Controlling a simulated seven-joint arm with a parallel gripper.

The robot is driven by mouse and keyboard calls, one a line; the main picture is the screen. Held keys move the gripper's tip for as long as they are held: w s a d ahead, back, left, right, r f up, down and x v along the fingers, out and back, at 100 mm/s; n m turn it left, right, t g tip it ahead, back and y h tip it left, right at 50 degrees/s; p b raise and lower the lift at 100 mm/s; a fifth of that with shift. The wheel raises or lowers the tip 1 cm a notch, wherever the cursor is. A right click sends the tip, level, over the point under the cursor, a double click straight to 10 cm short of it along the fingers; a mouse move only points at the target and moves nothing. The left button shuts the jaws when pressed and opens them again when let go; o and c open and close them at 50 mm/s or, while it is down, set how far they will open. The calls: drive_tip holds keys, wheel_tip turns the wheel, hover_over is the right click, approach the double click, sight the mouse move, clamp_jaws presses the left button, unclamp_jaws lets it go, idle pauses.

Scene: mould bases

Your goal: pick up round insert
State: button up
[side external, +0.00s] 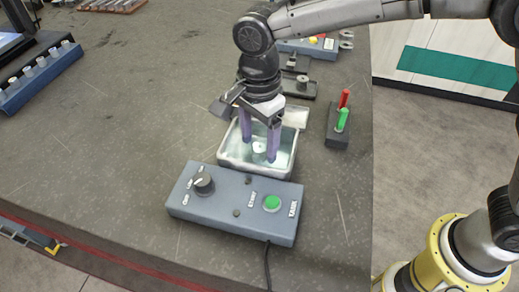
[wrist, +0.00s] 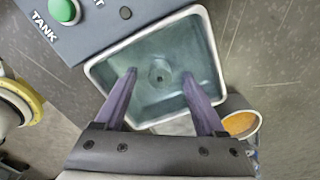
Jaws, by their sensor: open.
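The round insert (side external: 259,149) is a small, pale, greenish-looking cylinder standing in an open metal tank (side external: 224,158). In the wrist view the insert (wrist: 159,76) shows from above as a round piece with a dark centre hole, near the middle of the tank (wrist: 203,28). My gripper (side external: 259,151) points down into the tank with its two purple fingers apart. In the wrist view the gripper (wrist: 160,72) has a fingertip on each side of the insert, with visible gaps. Whether the fingertips are level with the insert is hard to tell.
A blue-grey control box (side external: 225,209) with a knob and green button stands against the tank's near side. A block with red and green pegs (side external: 339,134) is to the right. Dark fixtures (side external: 298,86) stand behind. A cup with orange contents (wrist: 240,124) is beside the tank.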

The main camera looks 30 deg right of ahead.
drive_tip(key=shift+f, duration=0.1)
drive_tip(key=shift+c, duration=0.2)
clamp_jaws()
idle(0.4)
